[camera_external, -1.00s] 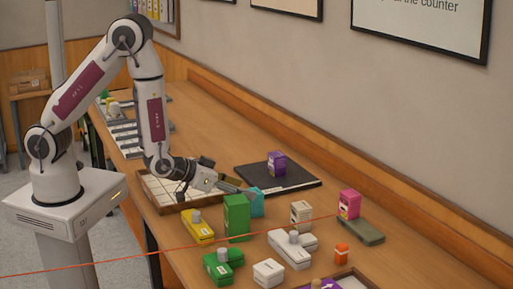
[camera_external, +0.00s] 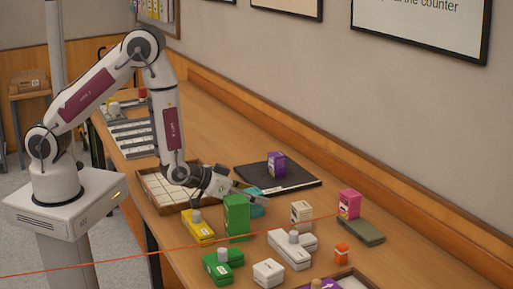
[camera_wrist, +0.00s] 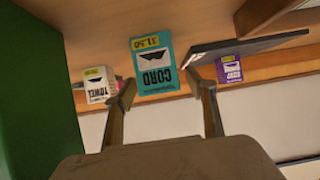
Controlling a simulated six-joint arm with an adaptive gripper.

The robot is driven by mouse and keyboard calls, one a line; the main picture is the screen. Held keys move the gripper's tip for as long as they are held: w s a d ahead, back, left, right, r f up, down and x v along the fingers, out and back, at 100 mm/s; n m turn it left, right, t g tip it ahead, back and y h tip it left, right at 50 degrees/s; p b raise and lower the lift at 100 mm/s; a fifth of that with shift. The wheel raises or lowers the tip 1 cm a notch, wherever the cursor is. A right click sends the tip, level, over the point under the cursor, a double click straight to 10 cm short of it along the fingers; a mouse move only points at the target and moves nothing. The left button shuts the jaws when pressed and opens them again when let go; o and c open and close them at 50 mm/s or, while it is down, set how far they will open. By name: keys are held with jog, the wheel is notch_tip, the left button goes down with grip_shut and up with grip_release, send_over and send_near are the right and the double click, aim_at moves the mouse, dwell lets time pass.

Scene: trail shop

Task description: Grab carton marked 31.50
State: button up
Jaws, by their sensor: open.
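The teal carton (camera_wrist: 153,58) reads "CORD" and has a yellow tag marked 31.50; it appears upside down in the wrist view. In the external view the teal carton (camera_external: 257,210) stands behind the tall green carton (camera_external: 236,217), partly hidden by it and by my gripper. My gripper (camera_external: 262,201) is open and tilted, with its fingers reaching towards the teal carton. In the wrist view the open fingers of my gripper (camera_wrist: 164,88) point at the carton, one towards each side. I cannot tell whether they touch it.
A white "TOWEL" carton (camera_wrist: 98,85) and a purple carton (camera_wrist: 230,69) flank the teal one. The purple carton stands on a black mat (camera_external: 292,182). A yellow box (camera_external: 198,229), a pink carton (camera_external: 349,203) and a compartment tray (camera_external: 150,190) are nearby.

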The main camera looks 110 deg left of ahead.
aim_at(253, 191)
dwell(0.4)
jog(key=c, duration=1.3)
jog(key=shift+r, duration=0.1)
jog(key=shift+r, duration=4.9)
